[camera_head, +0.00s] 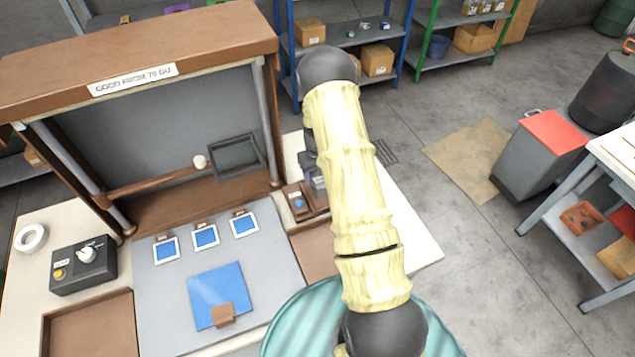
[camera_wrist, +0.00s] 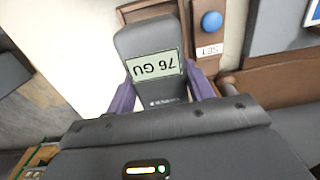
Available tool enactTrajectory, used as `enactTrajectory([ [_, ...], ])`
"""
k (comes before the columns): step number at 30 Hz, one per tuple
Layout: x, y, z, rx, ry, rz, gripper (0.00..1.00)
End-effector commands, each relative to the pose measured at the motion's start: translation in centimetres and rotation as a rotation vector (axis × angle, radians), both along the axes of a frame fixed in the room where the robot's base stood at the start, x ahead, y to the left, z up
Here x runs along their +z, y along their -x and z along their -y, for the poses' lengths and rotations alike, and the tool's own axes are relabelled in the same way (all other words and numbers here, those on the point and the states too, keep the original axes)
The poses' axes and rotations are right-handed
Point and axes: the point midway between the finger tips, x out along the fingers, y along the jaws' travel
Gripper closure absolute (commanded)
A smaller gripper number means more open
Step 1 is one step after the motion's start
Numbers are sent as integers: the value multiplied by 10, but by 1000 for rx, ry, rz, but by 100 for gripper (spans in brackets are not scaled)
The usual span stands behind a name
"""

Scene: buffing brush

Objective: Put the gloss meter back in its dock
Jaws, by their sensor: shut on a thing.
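The gloss meter (camera_wrist: 150,42) is a dark grey block with a pale display reading "76 GU", upside down in the wrist view. My gripper (camera_wrist: 163,85) has purple fingers on both sides of it and is shut on it. The dock (camera_wrist: 233,50) is a brown wooden base with a blue button and a "SET" label. The meter is over or at the dock's left part; I cannot tell whether it is seated. In the head view the dock (camera_head: 296,206) sits at the bench's right side, and my arm hides most of the gripper and meter.
A brown-framed booth (camera_head: 140,60) stands at the back of the bench. Blue panels (camera_head: 205,236) and a larger blue plate (camera_head: 215,290) lie on the grey mat left of the dock. A control box (camera_head: 84,265) is at far left. White bench top (camera_head: 412,225) is clear at right.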

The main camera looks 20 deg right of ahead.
Motion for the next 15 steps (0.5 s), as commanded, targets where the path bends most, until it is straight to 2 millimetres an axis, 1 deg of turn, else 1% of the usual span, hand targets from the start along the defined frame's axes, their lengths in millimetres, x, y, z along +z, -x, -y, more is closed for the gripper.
enactTrajectory([
  [3,-6,-1,0,0,0,2,69],
  [11,-7,-1,0,0,0,2,69],
  [15,-16,0,0,-1,-1,0,69],
])
